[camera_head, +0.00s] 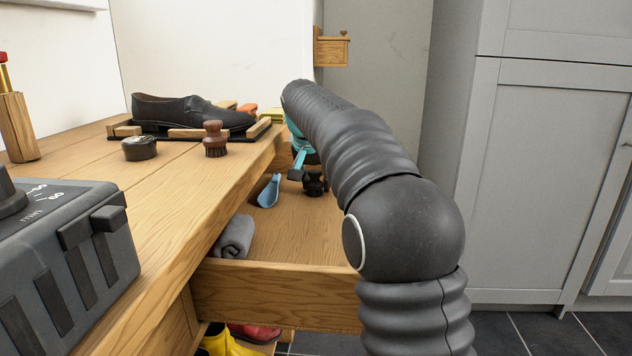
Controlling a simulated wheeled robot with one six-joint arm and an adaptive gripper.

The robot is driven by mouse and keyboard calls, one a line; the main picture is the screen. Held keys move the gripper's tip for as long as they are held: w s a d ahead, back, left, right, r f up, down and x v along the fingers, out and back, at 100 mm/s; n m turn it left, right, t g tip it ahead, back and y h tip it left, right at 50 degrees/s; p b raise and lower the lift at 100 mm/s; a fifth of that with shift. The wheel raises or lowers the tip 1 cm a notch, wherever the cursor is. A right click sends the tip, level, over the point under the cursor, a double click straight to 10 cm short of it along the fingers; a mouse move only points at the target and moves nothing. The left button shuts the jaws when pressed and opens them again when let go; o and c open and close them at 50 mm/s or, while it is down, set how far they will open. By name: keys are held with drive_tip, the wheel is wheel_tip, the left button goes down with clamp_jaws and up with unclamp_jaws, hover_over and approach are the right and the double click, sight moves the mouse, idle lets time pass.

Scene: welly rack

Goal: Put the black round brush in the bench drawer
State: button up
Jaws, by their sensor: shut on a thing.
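The bench drawer (280,285) is pulled open below the right edge of the bench top. My gripper (306,176), with teal parts and dark fingertips, is low inside the drawer, partly hidden behind my own arm. It is shut on the black round brush (316,184), a small dark knobbed shape close to the drawer floor. Whether the brush touches the floor I cannot tell.
The drawer also holds a blue shoehorn (269,191) and a rolled grey cloth (234,237). On the bench top (180,195) are a brown round brush (214,139), a dark tin (139,148), a black shoe (185,111) and a grey dial box (65,265).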

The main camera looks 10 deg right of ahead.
drive_tip(key=o, duration=1.2)
drive_tip(key=shift+f, duration=0.1)
drive_tip(key=p+v, duration=0.3)
drive_tip(key=v, duration=0.9)
